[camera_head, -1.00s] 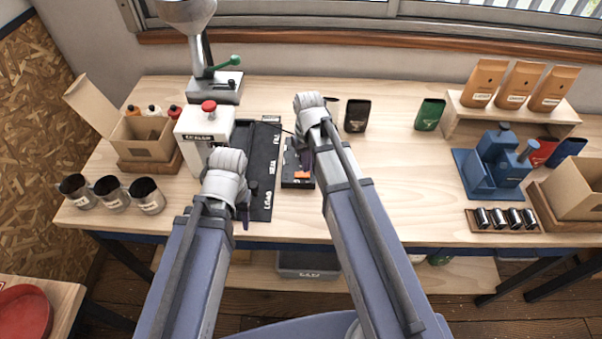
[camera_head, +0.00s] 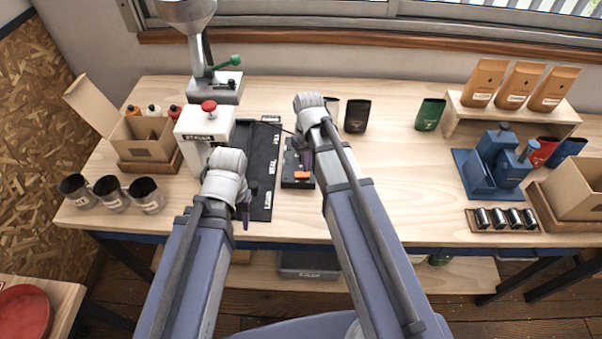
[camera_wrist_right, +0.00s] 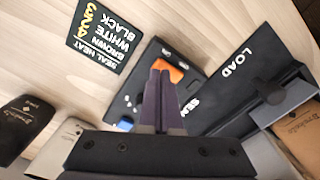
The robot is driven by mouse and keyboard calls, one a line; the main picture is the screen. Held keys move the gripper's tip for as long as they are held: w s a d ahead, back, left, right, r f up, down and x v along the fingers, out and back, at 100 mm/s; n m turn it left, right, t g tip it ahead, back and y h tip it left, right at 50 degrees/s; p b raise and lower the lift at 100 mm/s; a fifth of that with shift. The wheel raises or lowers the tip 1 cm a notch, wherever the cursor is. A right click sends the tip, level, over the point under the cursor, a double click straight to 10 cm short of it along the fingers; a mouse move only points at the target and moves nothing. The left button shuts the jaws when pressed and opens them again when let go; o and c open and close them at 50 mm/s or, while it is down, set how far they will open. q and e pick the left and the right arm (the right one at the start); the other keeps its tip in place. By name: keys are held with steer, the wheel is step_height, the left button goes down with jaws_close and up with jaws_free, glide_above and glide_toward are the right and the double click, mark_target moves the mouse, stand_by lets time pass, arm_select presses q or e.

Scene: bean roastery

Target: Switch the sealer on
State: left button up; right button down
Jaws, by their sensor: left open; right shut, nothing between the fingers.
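A low black box with an orange switch (camera_head: 302,175) lies on the table between my two grippers. In the right wrist view the box (camera_wrist_right: 128,97) also shows a blue part and small white marks, and the orange switch (camera_wrist_right: 173,74) is at its far end. My right gripper (camera_head: 306,158) is shut and empty over the box; its fingertips (camera_wrist_right: 161,66) overlap the orange switch's edge in that view. I cannot tell whether they touch it. My left gripper (camera_head: 247,203) is open over the front of a long black strip (camera_head: 264,150) lettered LOAD.
A white machine with a red knob (camera_head: 209,106) stands left of the strip. A card (camera_wrist_right: 104,37) reads SEAL HEAT with colours and numbers. A black pouch (camera_head: 357,116) and a green pouch (camera_head: 430,114) stand at the back.

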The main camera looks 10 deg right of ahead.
mark_target(307, 174)
steer(key=shift+f+b, duration=0.9)
stand_by(0.3)
steer(key=shift+r, duration=0.2)
step_height(307, 174, up, 7)
steer(key=p, duration=0.7)
steer(key=shift+f, duration=0.15)
steer(key=s+a+n+h, duration=0.1)
steer(key=s+a, duration=0.9)
steer(key=s, duration=0.4)
steer(key=shift+s+a+f, duration=0.2)
steer(key=shift+a, duration=0.05)
